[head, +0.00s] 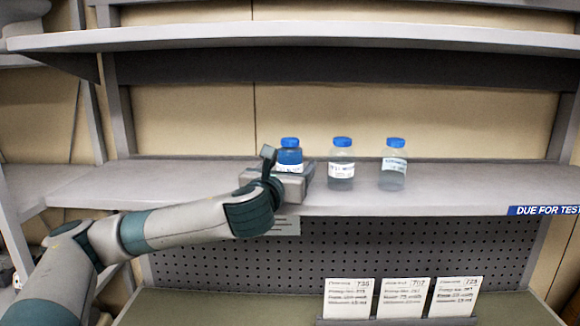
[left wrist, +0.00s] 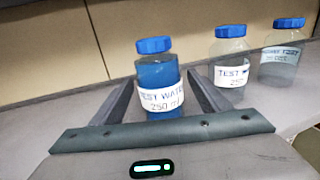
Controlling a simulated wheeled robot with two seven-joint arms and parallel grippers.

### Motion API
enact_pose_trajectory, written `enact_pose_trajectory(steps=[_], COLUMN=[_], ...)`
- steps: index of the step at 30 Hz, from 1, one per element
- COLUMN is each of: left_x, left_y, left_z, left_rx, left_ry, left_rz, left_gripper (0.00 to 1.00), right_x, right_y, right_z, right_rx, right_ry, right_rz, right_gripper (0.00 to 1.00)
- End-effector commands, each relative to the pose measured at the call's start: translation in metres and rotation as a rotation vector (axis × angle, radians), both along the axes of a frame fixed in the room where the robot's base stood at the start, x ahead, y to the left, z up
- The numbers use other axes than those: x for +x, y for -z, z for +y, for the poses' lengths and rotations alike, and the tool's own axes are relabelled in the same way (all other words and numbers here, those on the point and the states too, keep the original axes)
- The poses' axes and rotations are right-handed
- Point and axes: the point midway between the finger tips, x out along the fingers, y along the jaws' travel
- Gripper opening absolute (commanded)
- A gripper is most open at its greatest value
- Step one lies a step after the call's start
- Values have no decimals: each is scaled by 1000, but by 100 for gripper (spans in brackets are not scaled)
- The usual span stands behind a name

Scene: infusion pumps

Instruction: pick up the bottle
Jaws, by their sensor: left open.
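Three bottles with blue caps and white labels stand upright in a row on the middle shelf. The leftmost bottle (head: 290,152) holds blue liquid; the middle bottle (head: 341,163) and the right bottle (head: 393,165) look clear. My left gripper (head: 296,172) is at the shelf, directly in front of the blue bottle and hiding its lower part. In the left wrist view the blue bottle (left wrist: 158,78) stands between the two open fingers (left wrist: 160,88), its label reading "TEST WATER 250 ml". Whether a finger touches it is unclear. My right gripper is not in view.
The middle bottle (left wrist: 230,62) stands just right of the right finger. The shelf (head: 470,188) is clear to the right; an upper shelf (head: 330,36) overhangs it. Several white cards (head: 403,298) stand below, in front of a perforated panel (head: 400,248).

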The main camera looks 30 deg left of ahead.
Motion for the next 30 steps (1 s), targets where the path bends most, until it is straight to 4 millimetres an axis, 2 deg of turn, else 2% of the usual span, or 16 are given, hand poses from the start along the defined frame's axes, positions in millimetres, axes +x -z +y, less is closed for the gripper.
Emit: enact_pose_trajectory(steps=[2, 8, 9, 20, 23, 30], left_x=[0, 0, 0, 0, 0, 0], left_y=[0, 0, -1, -6, -14, -47], left_z=[0, 0, 0, 0, 0, 0], left_rx=[0, 0, 1, 1, 0, -3], left_ry=[0, 0, 0, -1, -1, 0], left_rz=[0, 0, -2, -5, -5, -8], left_gripper=[67, 19, 17, 17, 17, 17], right_x=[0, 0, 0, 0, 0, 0], right_y=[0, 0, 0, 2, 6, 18], right_z=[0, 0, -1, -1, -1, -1], right_rx=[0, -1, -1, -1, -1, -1], right_ry=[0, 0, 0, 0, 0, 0], right_rz=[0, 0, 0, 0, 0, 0], right_gripper=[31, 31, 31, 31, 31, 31])
